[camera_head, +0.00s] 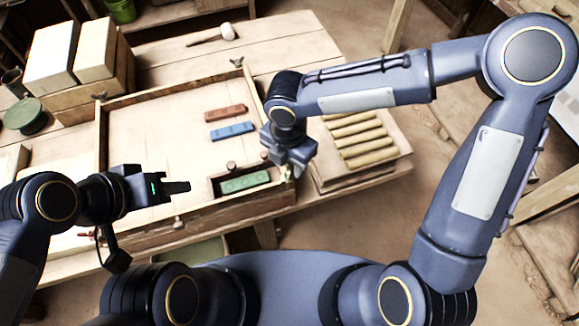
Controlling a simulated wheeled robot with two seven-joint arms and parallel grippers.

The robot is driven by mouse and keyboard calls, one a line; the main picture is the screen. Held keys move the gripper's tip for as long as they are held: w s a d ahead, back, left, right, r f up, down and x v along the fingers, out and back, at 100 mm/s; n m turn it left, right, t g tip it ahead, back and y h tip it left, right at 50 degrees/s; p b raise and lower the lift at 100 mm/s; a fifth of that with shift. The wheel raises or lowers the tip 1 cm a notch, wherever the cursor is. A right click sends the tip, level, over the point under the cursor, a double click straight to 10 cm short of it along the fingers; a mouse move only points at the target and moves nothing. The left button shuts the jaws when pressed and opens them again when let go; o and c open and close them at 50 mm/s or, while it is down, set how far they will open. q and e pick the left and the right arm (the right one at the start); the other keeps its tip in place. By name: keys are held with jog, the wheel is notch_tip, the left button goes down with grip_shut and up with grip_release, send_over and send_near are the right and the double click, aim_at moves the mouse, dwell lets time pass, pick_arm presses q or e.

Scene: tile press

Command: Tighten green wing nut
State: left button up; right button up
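A large wooden press frame (170,88) lies on the workbench. Small wing nuts stand on its rim: at the back right (237,62), the back left (99,97) and the front (178,222). None shows a clear green colour. A green tile (245,183) lies in a small dark wooden mould near the frame's front right. My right gripper (296,168) points down at the frame's front right corner, right of the green tile; its fingertips and anything between them are hard to make out. My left gripper (184,187) hovers over the left front of the frame, apart from the tiles, with nothing visible in it.
A red tile (226,113) and a blue tile (231,131) lie inside the frame. A rack of clay rolls (358,136) stands at the right. Pale blocks (96,50), a green round lid (25,115) and a mallet (226,32) are further back.

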aim_at(289, 174)
jog(key=shift+f, duration=1.65)
jog(key=shift+c, duration=0.5)
grip_shut()
jog(key=m+b, duration=0.2)
jog(key=shift+m, duration=0.3)
jog(key=m+b, duration=0.2)
jog(key=m, duration=0.2)
jog(key=shift+f+m, duration=0.1)
jog(key=shift+m, duration=0.2)
jog(key=m+b, duration=0.2)
jog(key=m, duration=0.1)
jog(key=shift+m, duration=0.3)
jog(key=shift+m+b, duration=0.7)
jog(key=shift+m, duration=1.1)
